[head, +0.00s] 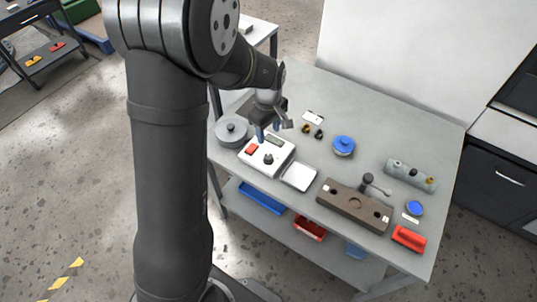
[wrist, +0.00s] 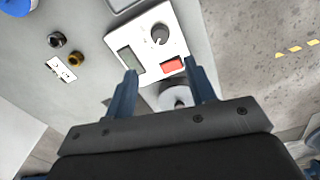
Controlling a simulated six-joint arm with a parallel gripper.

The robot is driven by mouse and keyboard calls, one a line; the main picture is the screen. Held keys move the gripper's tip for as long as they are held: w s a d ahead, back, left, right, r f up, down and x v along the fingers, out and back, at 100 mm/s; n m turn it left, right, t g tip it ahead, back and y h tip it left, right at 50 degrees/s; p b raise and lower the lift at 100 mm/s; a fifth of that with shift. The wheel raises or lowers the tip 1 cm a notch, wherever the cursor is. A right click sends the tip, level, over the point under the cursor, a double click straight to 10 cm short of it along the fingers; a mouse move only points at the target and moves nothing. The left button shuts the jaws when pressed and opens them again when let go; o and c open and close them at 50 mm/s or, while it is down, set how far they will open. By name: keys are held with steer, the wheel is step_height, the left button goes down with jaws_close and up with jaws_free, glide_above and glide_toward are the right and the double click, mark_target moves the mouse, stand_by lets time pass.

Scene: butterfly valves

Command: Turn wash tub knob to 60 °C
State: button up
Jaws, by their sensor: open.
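A white control box (head: 283,156) stands on the grey table, with a dark round knob (head: 268,158), a red button (head: 252,149) and a small display (head: 275,139). In the wrist view the knob (wrist: 160,34) shows beyond the fingertips; its scale is too small to read. A round grey lidded tub (head: 229,137) stands left of the box and shows partly between the fingers in the wrist view (wrist: 172,99). My gripper (head: 268,130) is open and empty at the box's back side, its blue fingers (wrist: 163,75) apart from the knob.
A white plate (head: 299,176) lies right of the box. Farther right are a brown block with a lever (head: 351,205), a blue-topped round part (head: 344,146), a grey cylinder (head: 410,176) and a red piece (head: 409,238). Small fittings (head: 312,131) lie behind. Bare table (head: 385,130) lies at the back.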

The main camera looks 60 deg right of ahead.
mark_target(269, 157)
step_height(269, 157, down, 13)
steer(key=shift+r, duration=0.1)
steer(key=shift+c, duration=0.2)
steer(key=c, duration=0.9)
